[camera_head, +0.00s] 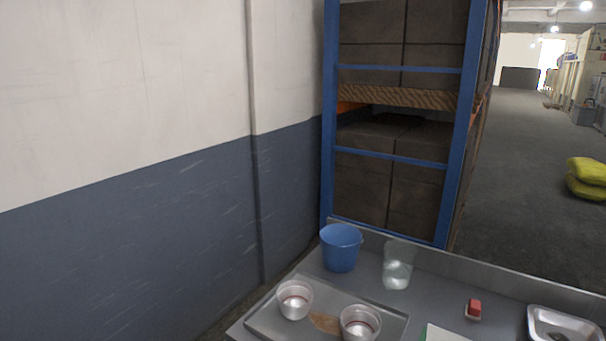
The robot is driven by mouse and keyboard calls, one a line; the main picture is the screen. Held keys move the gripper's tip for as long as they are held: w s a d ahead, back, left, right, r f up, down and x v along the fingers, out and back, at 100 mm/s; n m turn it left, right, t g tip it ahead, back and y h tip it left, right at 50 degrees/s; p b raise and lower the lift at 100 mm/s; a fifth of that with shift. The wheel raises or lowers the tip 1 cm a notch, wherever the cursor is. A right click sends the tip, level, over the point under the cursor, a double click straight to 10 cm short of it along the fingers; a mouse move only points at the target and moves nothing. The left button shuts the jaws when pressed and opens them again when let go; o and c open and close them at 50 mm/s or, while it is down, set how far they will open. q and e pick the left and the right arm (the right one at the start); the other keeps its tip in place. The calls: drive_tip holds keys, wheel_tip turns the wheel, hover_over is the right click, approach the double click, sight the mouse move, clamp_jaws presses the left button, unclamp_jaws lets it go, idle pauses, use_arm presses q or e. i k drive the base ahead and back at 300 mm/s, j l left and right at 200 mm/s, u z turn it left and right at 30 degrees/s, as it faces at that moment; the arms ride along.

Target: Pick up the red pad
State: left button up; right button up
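The red pad (475,305) is a small red block on the grey metal table, right of the table's middle.
A grey tray (262,323) at the table's left holds two metal cups (295,300) (360,324) and a brown patch. Behind it stand a blue bucket (341,248) and a clear container (397,266). A blue-framed rack (456,150) stands behind the table.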

sight(472, 311)
drive_tip(key=z, duration=1.1)
drive_tip(key=k+l, duration=0.05)
